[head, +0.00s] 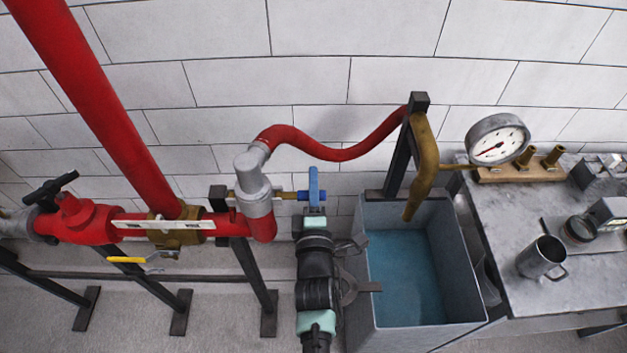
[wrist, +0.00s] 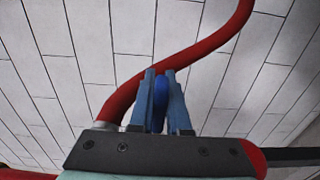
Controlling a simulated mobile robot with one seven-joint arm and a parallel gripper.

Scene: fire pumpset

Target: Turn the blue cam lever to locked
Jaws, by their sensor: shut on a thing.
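The blue cam lever (wrist: 160,104) shows in the wrist view as a rounded blue piece between the two blue-grey fingers of my gripper (wrist: 160,72). The fingers are shut on it and hide its sides.
A red hose (head: 340,153) curves from the grey valve body to a dark post (head: 399,160) with a brass spout over a water tank (head: 361,265). Red pipework (head: 85,222) is at left. A bench (head: 525,285) with a gauge (head: 497,139) and mug is at right.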

